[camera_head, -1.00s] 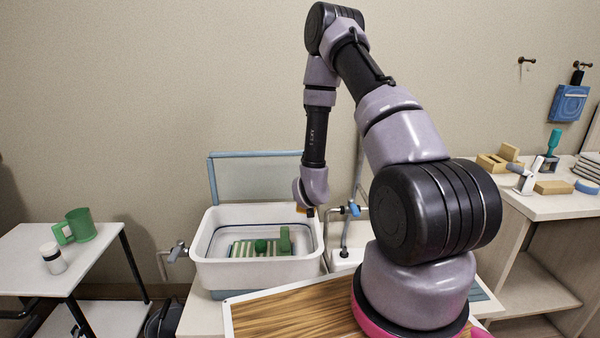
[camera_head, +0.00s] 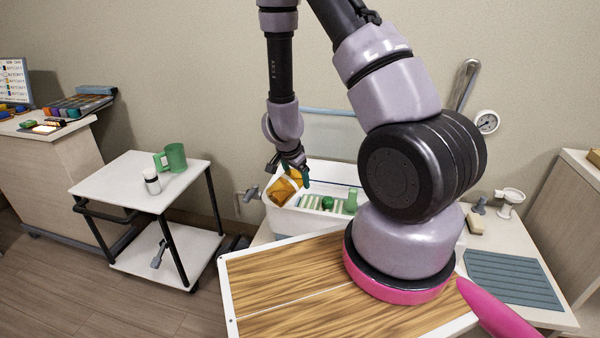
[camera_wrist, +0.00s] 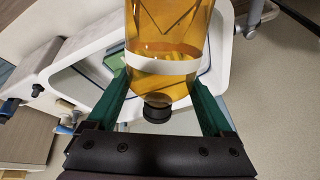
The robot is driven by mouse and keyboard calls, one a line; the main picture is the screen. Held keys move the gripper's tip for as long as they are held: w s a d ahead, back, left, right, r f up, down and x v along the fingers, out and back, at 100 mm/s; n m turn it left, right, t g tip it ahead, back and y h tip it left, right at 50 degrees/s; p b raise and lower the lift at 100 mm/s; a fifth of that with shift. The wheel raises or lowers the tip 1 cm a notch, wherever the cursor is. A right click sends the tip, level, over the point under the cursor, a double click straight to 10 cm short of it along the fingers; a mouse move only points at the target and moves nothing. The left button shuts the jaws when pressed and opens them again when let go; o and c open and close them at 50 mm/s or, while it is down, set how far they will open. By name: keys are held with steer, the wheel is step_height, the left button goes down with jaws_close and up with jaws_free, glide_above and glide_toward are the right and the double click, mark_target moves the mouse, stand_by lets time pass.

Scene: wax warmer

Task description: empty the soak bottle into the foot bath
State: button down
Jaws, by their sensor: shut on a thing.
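My gripper (camera_head: 290,175) is shut on the soak bottle (camera_head: 282,192), a clear bottle with amber contents and a white band. In the head view the bottle looks tilted and overlaps the left part of the foot bath (camera_head: 275,217), a white basin. In the wrist view the bottle (camera_wrist: 165,80) lies between my green fingers (camera_wrist: 165,100), with a dark round end toward my palm. The foot bath's white rim (camera_wrist: 75,45) shows behind it. I cannot tell the bottle's exact height above the basin.
Green items (camera_head: 350,202) and a striped rack (camera_head: 320,203) are in the basin. A grey tap (camera_head: 248,194) stands at its left. A white cart (camera_head: 130,180) at left holds a green mug (camera_head: 174,158) and a white jar (camera_head: 152,181). A wood-grained board (camera_head: 290,290) lies in front.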

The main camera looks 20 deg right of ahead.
steer(key=shift+f, duration=1.9)
steer(key=shift+d+r+g+y, duration=0.3)
steer(key=shift+r+y, duration=0.2)
steer(key=shift+y, duration=0.2)
steer(key=shift+a+r+y, duration=0.15)
steer(key=shift+a+y, duration=0.1)
steer(key=shift+y, duration=0.35)
steer(key=f, duration=0.1)
steer(key=f+g+y, duration=0.1)
steer(key=f, duration=0.1)
steer(key=f+y, duration=0.1)
steer(key=shift+d+f+m+g, duration=0.15)
steer(key=shift+d+m+g, duration=0.1)
steer(key=shift+m+g, duration=0.05)
steer(key=shift+w+g+y, duration=0.15)
steer(key=shift+g+y, duration=0.45)
steer(key=shift+y, duration=0.6)
